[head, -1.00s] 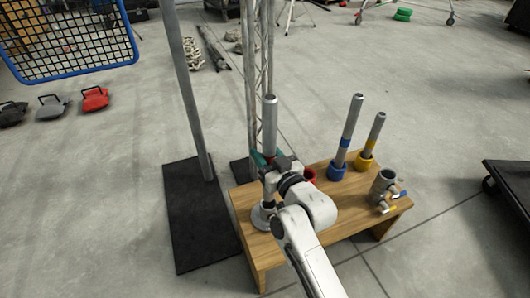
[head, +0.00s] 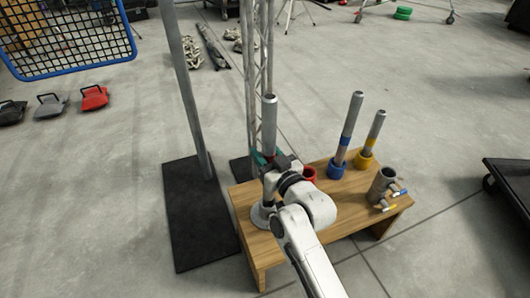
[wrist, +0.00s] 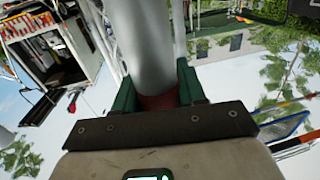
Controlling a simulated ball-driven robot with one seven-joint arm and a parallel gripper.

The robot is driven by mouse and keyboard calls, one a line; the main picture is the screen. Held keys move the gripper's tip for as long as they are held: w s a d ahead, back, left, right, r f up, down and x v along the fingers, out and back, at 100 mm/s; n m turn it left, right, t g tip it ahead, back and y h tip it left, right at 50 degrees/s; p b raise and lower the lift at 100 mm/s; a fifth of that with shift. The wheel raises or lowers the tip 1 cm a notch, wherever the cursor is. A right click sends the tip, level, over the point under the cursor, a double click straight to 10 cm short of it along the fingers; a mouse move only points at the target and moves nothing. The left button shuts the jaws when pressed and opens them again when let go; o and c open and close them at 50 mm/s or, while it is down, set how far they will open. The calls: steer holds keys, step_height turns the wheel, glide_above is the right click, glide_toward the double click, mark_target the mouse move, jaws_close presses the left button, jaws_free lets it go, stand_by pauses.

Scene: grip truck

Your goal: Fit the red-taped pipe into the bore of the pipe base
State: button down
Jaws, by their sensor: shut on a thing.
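My gripper (head: 265,160) is shut on the red-taped pipe (head: 269,125), a grey metal tube held upright over the left part of the wooden bench. In the wrist view the pipe (wrist: 143,45) runs up between the green fingers (wrist: 158,92), with a red band low at the grip. Its lower end is hidden behind my gripper and arm. A round pale metal base (head: 261,216) on the bench shows partly below my wrist; its bore is hidden. A grey open-topped cylinder with side handles (head: 381,187) stands at the bench's right end.
On the wooden bench (head: 345,210), a red cup (head: 309,174) stands empty-looking behind my arm. Pipes stand in a blue cup (head: 336,170) and a yellow cup (head: 364,160). A tall pole on a black plate (head: 196,215) and a lattice truss (head: 257,70) rise nearby.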

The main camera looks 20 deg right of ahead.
steer(key=shift+f, duration=0.2)
steer(key=shift+f+b, duration=0.35)
steer(key=shift+b, duration=0.1)
steer(key=shift+f+b, duration=1.25)
steer(key=shift+f, duration=0.15)
steer(key=shift+f+b, duration=2.05)
steer(key=shift+f, duration=0.3)
steer(key=shift+f+b, duration=0.3)
steer(key=c, duration=0.6)
jaws_free()
steer(key=shift+f, duration=0.1)
steer(key=shift+o, duration=0.2)
steer(key=s+d+p, duration=0.1)
steer(key=s+p, duration=0.2)
steer(key=s, duration=0.7)
steer(key=shift+s+d, duration=0.35)
